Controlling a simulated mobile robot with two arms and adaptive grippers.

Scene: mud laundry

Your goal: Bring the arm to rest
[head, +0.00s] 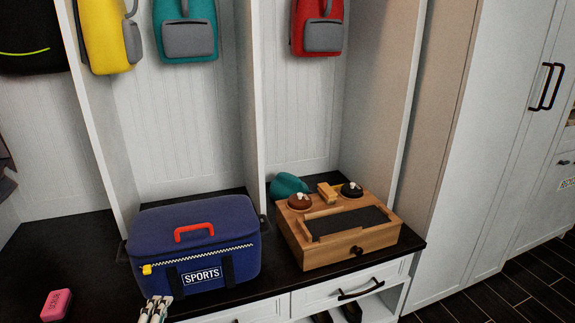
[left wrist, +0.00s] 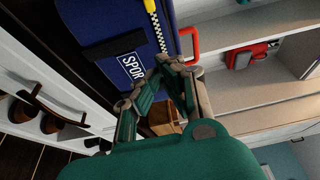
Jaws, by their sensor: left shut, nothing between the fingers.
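My left gripper (head: 155,308) shows at the bottom edge of the head view, in front of the blue sports bag (head: 195,245). In the left wrist view the gripper (left wrist: 165,75) has its fingertips together and nothing between them. The bag, marked SPORTS, with a red handle and a yellow zip pull, fills the upper part of the left wrist view (left wrist: 110,35). I cannot tell whether the fingers touch the bag. My right gripper is in neither view.
The dark bench top (head: 95,270) carries a pink block (head: 56,304) at left and a wooden box (head: 340,258) with a teal item (head: 287,185) behind it. Yellow (head: 104,38), teal (head: 186,35) and red (head: 318,28) backpacks hang above. A tall white cabinet (head: 480,150) stands right.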

